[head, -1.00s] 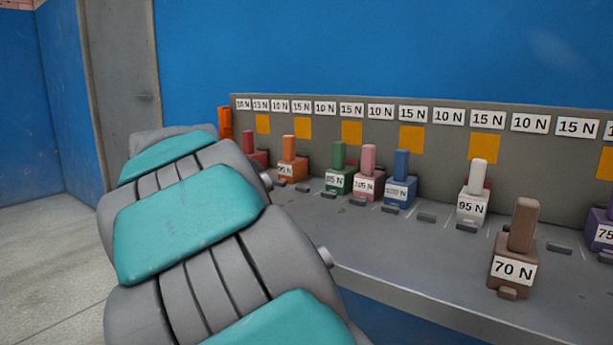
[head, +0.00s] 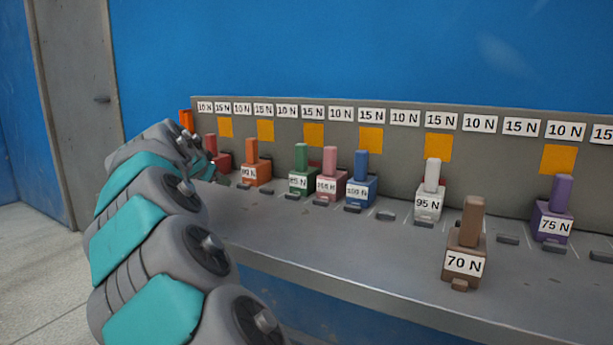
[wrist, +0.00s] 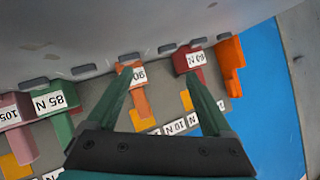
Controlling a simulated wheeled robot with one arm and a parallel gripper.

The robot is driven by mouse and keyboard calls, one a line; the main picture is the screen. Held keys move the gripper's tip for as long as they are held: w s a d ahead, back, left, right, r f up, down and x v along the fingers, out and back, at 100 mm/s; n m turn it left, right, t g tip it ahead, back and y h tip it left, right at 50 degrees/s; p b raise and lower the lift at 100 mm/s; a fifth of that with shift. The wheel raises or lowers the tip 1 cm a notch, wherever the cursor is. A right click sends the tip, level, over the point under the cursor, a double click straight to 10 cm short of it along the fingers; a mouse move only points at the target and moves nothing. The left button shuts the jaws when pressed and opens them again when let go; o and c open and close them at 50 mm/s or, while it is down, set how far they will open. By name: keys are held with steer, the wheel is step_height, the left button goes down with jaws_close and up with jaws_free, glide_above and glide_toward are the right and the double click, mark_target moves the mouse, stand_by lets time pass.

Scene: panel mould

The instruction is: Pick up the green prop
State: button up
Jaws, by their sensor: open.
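The green prop (head: 301,172) stands upright on the grey ledge, with an 85 N label on its front block, between the orange and pink props. My gripper (wrist: 158,76) is open and empty. Its left finger overlaps the orange prop (wrist: 141,98) in the picture, and its right finger is near the red prop (wrist: 190,62). In the head view my gripper (head: 205,166) is small, at the ledge's far left end, left of the green prop.
The pink prop (head: 328,178) stands close to the right of the green one, then blue (head: 360,180), white (head: 430,192), brown (head: 467,240) and purple (head: 553,212) props. A grey back panel (head: 400,158) rises behind.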

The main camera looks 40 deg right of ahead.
mark_target(305, 170)
steer(key=s+d+g+h, duration=0.1)
steer(key=s+d, duration=0.3)
steer(key=d, duration=0.1)
steer(key=s+d+r+g+h, duration=0.1)
steer(key=s+d+g+h, duration=0.1)
steer(key=s+d, duration=0.2)
steer(key=s+d+r+g+h+p, duration=0.1)
steer(key=s+d, duration=0.3)
steer(key=d, duration=0.2)
steer(key=shift+s+d+g+h, duration=0.1)
steer(key=shift+d+g+h, duration=0.05)
steer(key=shift+g+h, duration=0.15)
steer(key=p+x, duration=0.1)
steer(key=x, duration=0.6)
steer(key=shift+w+d+f, duration=0.15)
steer(key=shift+w+d, duration=0.1)
jaws_close()
